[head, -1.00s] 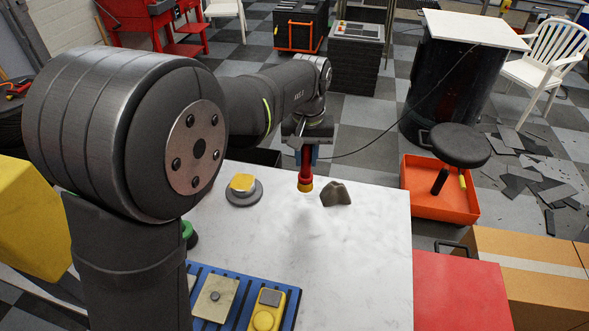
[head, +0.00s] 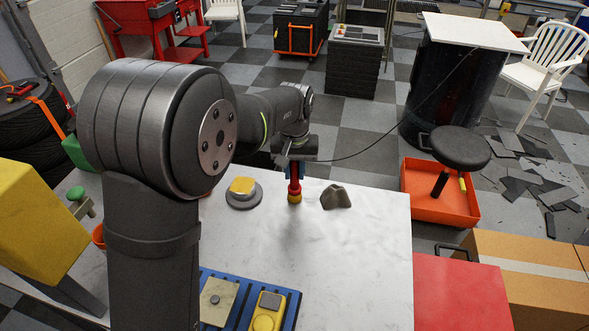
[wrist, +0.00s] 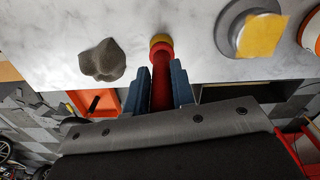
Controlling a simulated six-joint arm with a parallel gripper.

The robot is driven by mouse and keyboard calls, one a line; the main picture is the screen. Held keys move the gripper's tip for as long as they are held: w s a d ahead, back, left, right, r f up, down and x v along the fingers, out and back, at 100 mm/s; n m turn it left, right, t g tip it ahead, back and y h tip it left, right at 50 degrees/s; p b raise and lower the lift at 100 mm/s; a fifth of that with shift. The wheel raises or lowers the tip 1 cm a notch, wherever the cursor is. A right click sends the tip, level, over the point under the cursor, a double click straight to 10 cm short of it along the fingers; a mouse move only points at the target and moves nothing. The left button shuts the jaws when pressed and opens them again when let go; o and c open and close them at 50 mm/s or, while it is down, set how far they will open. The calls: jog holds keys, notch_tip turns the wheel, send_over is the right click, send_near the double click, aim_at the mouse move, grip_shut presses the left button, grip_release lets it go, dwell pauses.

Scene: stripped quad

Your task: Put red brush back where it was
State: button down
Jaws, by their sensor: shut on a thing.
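The red brush (head: 295,185) has a red handle and a yellow lower end. It hangs upright below my gripper (head: 294,168) near the far edge of the white table. In the wrist view my gripper (wrist: 164,88) is shut with its blue fingers on either side of the brush (wrist: 161,75). The yellow end is close to the table top; I cannot tell whether it touches. Its former place is not marked in any way that I can see.
A grey rock-like lump (head: 336,197) lies right of the brush. A round grey base with a yellow top (head: 243,190) stands left of it. A blue rack (head: 231,294) holds a yellow device (head: 267,312) at the front. The table's middle (head: 340,255) is clear.

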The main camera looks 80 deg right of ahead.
jog(key=c, duration=1.2)
grip_release()
notch_tip(320, 180, up, 12)
jog(key=shift+r, duration=0.15)
notch_tip(320, 180, down, 12)
jog(key=shift+f, duration=0.1)
jog(key=shift+r, duration=1.85)
